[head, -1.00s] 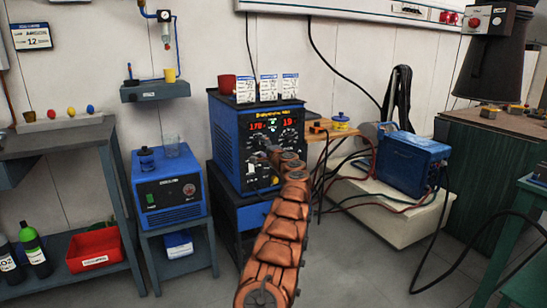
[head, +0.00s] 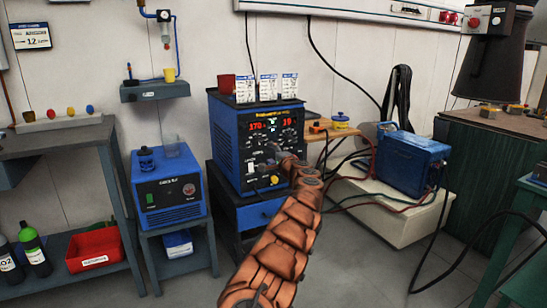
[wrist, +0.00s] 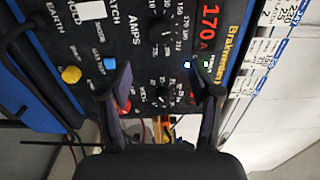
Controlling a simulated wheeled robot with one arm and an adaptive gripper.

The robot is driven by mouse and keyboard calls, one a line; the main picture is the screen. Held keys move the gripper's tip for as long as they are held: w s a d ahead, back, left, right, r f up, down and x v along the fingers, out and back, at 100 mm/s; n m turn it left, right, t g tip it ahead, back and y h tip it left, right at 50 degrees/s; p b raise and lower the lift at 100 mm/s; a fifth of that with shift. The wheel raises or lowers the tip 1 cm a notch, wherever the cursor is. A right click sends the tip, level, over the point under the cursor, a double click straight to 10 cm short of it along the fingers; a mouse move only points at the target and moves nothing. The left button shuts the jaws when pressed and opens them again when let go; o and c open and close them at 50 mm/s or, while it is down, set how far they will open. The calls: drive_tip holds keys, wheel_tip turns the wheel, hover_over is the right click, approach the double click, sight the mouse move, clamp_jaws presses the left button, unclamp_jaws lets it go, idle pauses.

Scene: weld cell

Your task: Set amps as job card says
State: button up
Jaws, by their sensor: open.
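The blue welding machine (head: 245,140) has a black front panel with red displays. The left display (head: 257,126) reads 170; it shows as 170 A in the wrist view (wrist: 210,27). The AMPS knob (wrist: 160,30) is black on a numbered dial, at the top of the wrist view. My gripper (wrist: 162,75) is open before the panel, its fingers apart and nothing held. A smaller knob (wrist: 163,95) shows between the fingers, beyond them. Three white-and-blue cards (head: 268,88) stand on the machine; their writing is too small to read.
A smaller blue unit (head: 170,190) is at the left. A blue case (head: 412,160) with cables sits on a low pale block at the right. Yellow (wrist: 71,74) and blue (wrist: 110,63) knobs or sockets lie left of the fingers.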

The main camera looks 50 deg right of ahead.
drive_tip(key=shift+v, duration=1.2)
drive_tip(key=shift+w+a+r, duration=0.1)
drive_tip(key=shift+w+a, duration=0.05)
drive_tip(key=shift+a, duration=0.15)
